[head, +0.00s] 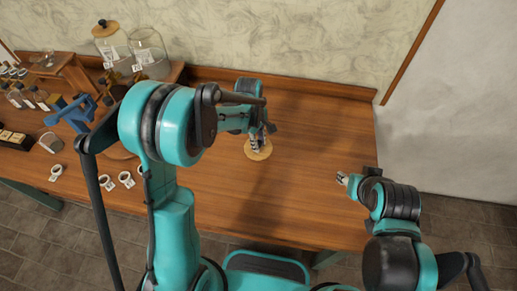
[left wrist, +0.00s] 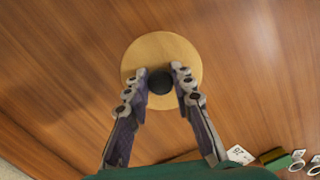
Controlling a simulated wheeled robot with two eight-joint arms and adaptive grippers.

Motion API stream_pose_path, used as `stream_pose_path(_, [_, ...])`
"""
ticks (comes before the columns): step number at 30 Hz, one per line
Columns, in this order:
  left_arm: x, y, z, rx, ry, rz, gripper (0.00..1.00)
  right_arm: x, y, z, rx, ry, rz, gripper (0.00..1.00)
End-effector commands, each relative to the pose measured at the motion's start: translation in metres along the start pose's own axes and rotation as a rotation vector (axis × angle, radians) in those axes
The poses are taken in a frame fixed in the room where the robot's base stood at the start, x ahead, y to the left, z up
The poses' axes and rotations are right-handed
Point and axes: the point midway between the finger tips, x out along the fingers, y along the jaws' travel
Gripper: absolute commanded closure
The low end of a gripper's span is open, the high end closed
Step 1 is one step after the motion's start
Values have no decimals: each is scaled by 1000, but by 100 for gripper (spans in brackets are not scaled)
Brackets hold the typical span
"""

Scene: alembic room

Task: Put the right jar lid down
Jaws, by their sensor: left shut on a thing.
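The right jar lid (left wrist: 162,46) is a round, light wooden disc with a dark knob (left wrist: 160,83). In the head view the lid (head: 259,153) is at the table top right of the jars, lying flat on it or just above; I cannot tell which. My left gripper (left wrist: 160,78) is over the lid, its two fingers shut on the knob from both sides. It also shows in the head view (head: 258,138). The right glass jar (head: 150,55) stands lidless at the back left. My right gripper (head: 343,179) is over the table's right part, away from the lid; its fingers are too small to read.
The left jar (head: 113,50) wears a wooden lid. Bottles (head: 30,97), white cups (head: 108,182) and a blue device (head: 72,115) crowd the table's left side. The wooden table (head: 320,135) is bare around the lid and to its right. A wall closes the back.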

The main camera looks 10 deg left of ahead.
Motion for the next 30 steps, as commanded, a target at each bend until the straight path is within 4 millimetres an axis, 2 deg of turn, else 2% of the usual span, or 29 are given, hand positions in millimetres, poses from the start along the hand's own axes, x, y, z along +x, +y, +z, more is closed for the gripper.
stream_pose_path(5, [8,5,-5,0,0,0,100,2,0,2,0,0,0,60])
stream_pose_path(12, [42,4,-9,1,0,0,100,12,0,8,0,0,0,60])
stream_pose_path(24, [48,4,-10,1,0,-1,100,15,0,11,0,0,0,60])
stream_pose_path(25, [46,4,-9,1,0,-1,69,14,0,10,0,0,0,60])
stream_pose_path(26, [46,4,-9,1,0,-1,61,14,0,10,0,0,0,60])
stream_pose_path(27, [46,4,-9,1,0,-1,56,14,0,10,0,0,0,60])
stream_pose_path(30, [46,4,-9,1,0,-1,56,13,0,10,0,0,0,60])
